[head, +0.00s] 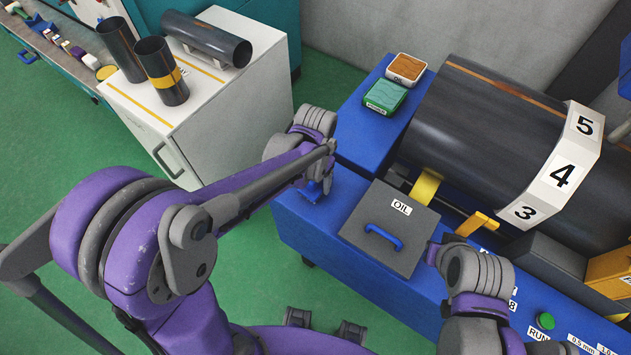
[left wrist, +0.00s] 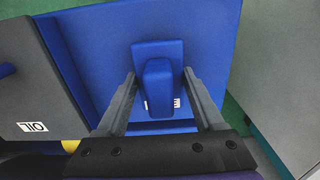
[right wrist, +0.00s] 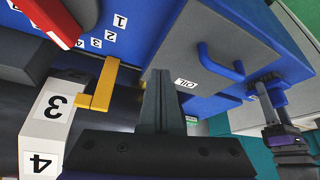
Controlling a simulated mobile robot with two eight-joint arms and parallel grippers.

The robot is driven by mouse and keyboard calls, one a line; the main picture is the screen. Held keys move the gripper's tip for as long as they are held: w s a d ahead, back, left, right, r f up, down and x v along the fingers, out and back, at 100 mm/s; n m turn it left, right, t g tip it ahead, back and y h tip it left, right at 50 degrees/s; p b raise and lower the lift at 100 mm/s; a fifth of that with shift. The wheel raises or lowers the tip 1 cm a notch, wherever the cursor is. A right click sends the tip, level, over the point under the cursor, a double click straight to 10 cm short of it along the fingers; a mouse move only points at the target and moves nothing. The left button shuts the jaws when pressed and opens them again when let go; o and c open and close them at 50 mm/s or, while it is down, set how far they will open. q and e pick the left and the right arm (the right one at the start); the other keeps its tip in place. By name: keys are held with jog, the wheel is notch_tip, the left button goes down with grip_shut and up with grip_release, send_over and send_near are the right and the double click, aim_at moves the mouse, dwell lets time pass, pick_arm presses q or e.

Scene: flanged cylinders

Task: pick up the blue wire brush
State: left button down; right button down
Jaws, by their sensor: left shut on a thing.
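The blue wire brush (left wrist: 158,85) sits between the two fingers of my left gripper (left wrist: 157,98), with its block-like blue handle pointing toward the left wrist camera. My left gripper (head: 318,185) is shut on it, at the left end of the blue bench. In the head view only a bit of blue brush (head: 316,190) shows below the gripper. The right wrist view also shows the brush (right wrist: 264,79) at the left gripper's tip, close to the bench surface; I cannot tell whether it touches. My right gripper (right wrist: 160,98) has its fingers together, with nothing seen between them, near the grey OIL lid.
The grey OIL lid (head: 388,228) with a blue handle lies right of the brush. Green (head: 385,96) and orange (head: 406,68) boxes stand behind. A large dark cylinder (head: 490,125) fills the right. A white cabinet (head: 210,110) with dark tubes stands left, across a floor gap.

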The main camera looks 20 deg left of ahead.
pick_arm(q)
notch_tip(320, 180, up, 10)
jog(key=shift+p, duration=0.35)
jog(key=c, duration=0.7)
grip_release()
jog(key=c, duration=0.5)
jog(key=shift+f, duration=0.1)
